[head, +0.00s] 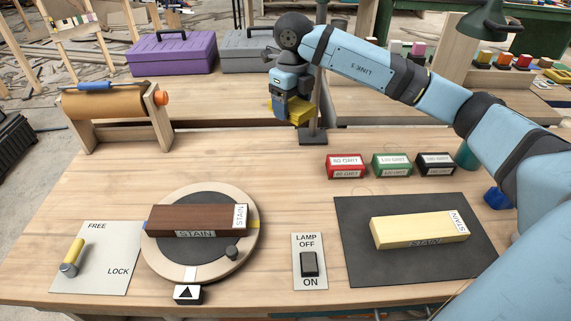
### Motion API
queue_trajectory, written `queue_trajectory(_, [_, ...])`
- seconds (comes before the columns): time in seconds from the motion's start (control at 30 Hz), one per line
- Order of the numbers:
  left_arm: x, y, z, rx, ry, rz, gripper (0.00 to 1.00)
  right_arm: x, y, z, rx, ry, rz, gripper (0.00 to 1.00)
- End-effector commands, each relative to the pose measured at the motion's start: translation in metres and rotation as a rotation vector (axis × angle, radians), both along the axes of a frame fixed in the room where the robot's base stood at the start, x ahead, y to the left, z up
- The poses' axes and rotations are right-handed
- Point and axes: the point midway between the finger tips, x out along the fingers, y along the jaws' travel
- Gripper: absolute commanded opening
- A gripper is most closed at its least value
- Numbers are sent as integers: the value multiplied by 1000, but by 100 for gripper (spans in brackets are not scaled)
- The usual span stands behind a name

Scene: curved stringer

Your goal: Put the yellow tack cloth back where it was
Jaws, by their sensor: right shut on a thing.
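My right gripper (289,110) reaches in from the right and points down over the back of the bench. It is shut on the yellow tack cloth (301,113), which shows partly behind and beside the fingers. The cloth appears to be above the bench, in front of the dark post and its base (312,136); the exact height is hard to tell. My left gripper is not in view.
A brown stained block (190,218) sits on a round turntable (247,250). A pale block (420,230) lies on a dark mat (352,268). Red (345,166), green (392,165) and black (436,164) grit blocks stand behind. A paper roll (112,104) is at left. The bench centre is clear.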

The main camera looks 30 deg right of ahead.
Motion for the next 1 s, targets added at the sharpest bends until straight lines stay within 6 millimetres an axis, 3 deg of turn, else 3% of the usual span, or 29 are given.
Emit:
queue_trajectory(0.5, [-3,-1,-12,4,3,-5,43,-1,0,-130,-1,4,0,50])
queue_trajectory(0.83, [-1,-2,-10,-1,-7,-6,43,-1,0,-160,1,2,0,50])
queue_trajectory(1.0, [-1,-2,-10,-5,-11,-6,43,-1,0,-187,0,3,1,50])
